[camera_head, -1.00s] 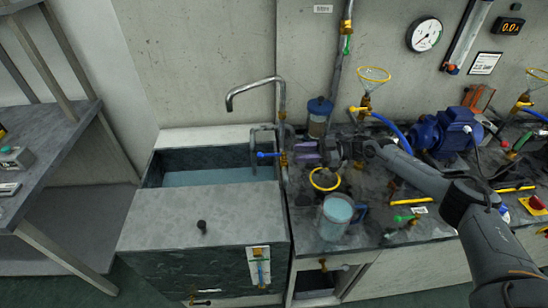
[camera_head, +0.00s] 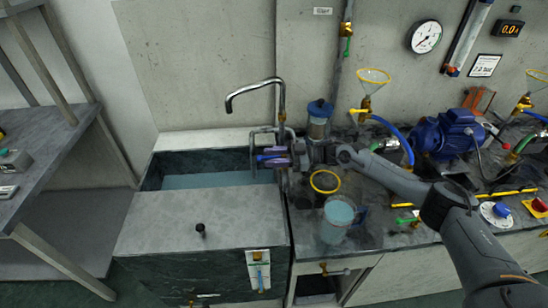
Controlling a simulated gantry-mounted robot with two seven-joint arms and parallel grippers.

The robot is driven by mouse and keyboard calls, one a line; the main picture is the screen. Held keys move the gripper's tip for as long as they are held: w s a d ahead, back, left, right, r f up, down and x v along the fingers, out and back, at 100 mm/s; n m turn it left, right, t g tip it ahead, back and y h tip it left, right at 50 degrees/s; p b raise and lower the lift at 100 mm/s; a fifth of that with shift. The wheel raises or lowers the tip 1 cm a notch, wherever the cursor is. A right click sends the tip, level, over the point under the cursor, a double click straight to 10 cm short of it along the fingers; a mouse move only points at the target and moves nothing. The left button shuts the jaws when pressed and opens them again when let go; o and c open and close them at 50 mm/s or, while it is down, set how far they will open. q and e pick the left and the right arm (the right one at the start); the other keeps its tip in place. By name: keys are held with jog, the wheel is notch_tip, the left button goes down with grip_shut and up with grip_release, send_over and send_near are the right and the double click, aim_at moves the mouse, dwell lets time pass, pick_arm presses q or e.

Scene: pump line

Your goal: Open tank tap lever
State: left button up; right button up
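A curved metal tap spout (camera_head: 255,88) rises from a pipe at the right end of the water tank (camera_head: 205,213). The pipe's blue lever (camera_head: 261,157) points left over the tank's right end and is mostly hidden by my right gripper. My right gripper (camera_head: 270,157), with purple fingers, is at the lever, its arm coming in from the right. The fingers overlap the lever in the picture; I cannot tell whether they touch it or are closed on it. No water stream shows under the spout. My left gripper is out of view.
A clear jug of water (camera_head: 335,222) and a yellow-rimmed funnel (camera_head: 325,182) stand below my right forearm. A blue-capped filter (camera_head: 319,118) stands just behind the gripper. A blue pump (camera_head: 447,133) is at the right. The tank's front top is mostly clear.

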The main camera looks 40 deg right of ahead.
jog(key=shift+c, duration=0.3)
grip_shut()
jog(key=shift+d, duration=0.1)
dwell(1.0)
